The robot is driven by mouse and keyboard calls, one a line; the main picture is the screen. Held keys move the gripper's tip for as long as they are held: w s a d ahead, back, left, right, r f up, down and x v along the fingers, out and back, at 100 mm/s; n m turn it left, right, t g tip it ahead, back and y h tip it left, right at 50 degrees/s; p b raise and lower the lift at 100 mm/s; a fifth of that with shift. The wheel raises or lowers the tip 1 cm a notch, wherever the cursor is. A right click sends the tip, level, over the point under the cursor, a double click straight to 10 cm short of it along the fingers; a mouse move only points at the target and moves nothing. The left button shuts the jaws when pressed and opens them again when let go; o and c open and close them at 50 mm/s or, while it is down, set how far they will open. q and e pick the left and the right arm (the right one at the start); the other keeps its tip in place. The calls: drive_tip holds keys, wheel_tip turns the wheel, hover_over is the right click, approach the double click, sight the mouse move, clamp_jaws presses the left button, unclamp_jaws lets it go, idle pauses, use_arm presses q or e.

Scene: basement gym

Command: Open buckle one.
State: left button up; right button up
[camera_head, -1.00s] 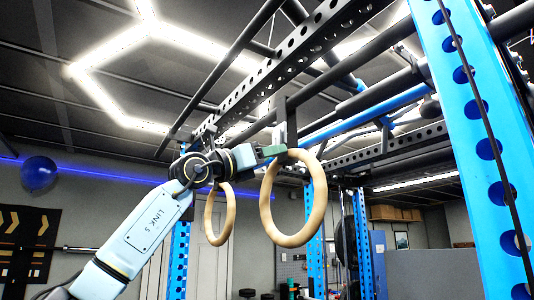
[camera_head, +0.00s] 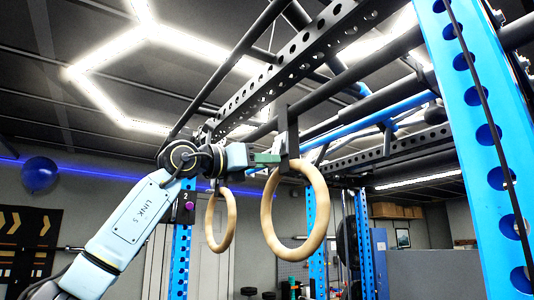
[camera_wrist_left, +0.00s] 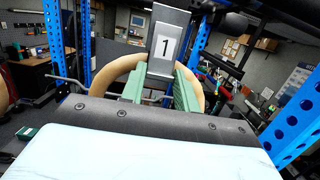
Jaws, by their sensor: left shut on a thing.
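Buckle one is a grey plate with a white label reading 1 (camera_wrist_left: 166,46) in the left wrist view. In the head view it shows edge-on as a dark upright piece (camera_head: 291,128) under the rack's beam, just above the near wooden ring (camera_head: 266,215). My left gripper (camera_head: 277,158) has come in from the left at its lower end. In the left wrist view its green fingers (camera_wrist_left: 160,92) stand on either side of the plate's lower part, shut on it. The contact faces are hidden. The near ring also shows behind the fingers (camera_wrist_left: 111,75). My right gripper is out of view.
A second wooden ring (camera_head: 229,235) hangs farther back. A dark plate marked 2 with a purple spot (camera_head: 187,206) shows near the far blue post. A blue perforated post (camera_head: 486,150) stands close on the right. Black bars and beams (camera_head: 310,55) run overhead.

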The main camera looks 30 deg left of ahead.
use_arm(q)
drive_tip(key=shift+s+a+r+g+y+p, duration=0.15)
drive_tip(key=shift+s+r+g+y+p, duration=0.4)
drive_tip(key=shift+g+p, duration=0.45)
drive_tip(key=shift+s+a+r+g+y+p, duration=0.15)
drive_tip(key=shift+s+r+g+y+p, duration=0.15)
drive_tip(key=shift+r+g+p, duration=0.65)
drive_tip(key=shift+s+a+r+g+y+p, duration=0.15)
drive_tip(key=shift+s+r+g+y+p, duration=0.3)
drive_tip(key=shift+g, duration=1.2)
drive_tip(key=o, duration=1)
drive_tip(key=shift+a+r, duration=0.1)
